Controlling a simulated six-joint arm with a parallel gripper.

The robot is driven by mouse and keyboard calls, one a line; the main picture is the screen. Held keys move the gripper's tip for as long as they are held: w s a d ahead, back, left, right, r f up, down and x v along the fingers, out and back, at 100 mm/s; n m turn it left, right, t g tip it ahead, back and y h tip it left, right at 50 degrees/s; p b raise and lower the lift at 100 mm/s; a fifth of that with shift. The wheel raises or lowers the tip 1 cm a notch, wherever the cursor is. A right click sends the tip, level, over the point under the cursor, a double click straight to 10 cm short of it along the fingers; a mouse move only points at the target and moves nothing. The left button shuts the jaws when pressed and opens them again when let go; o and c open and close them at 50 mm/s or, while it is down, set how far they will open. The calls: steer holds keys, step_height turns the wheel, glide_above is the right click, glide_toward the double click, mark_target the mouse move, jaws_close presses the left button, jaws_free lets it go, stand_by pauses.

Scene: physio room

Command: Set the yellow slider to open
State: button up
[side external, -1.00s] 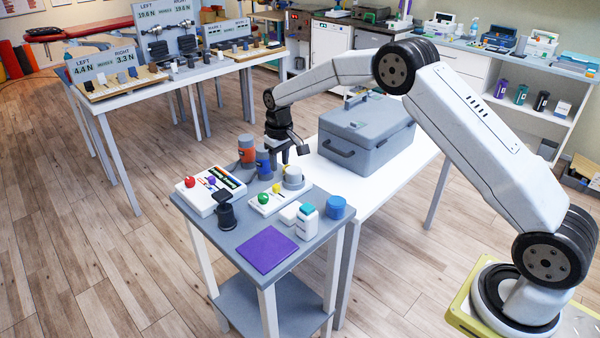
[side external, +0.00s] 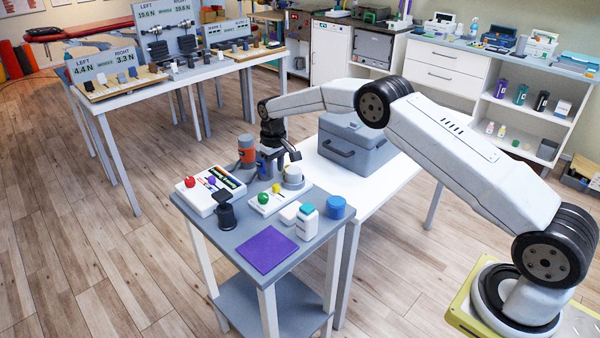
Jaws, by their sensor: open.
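A small yellow slider knob (side external: 276,188) shows on a low white panel (side external: 284,202) on the grey side table. A green round knob (side external: 263,198) is beside it, nearer the panel's left end. Any open or closed marking is too small to read. My gripper (side external: 268,174) is open and points down, just behind and above the panel, close to the yellow knob. Its fingertips are small and partly lost against the blue-and-dark cylinder there, so I cannot tell whether they touch anything.
Left of the panel is another white unit (side external: 217,192) with red and purple knobs and a black clamp-like piece (side external: 225,213). An orange cylinder (side external: 246,148) stands behind.

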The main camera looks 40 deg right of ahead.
mark_target(276, 185)
steer(key=shift+f, duration=3.1)
steer(key=shift+c, duration=0.2)
jaws_close()
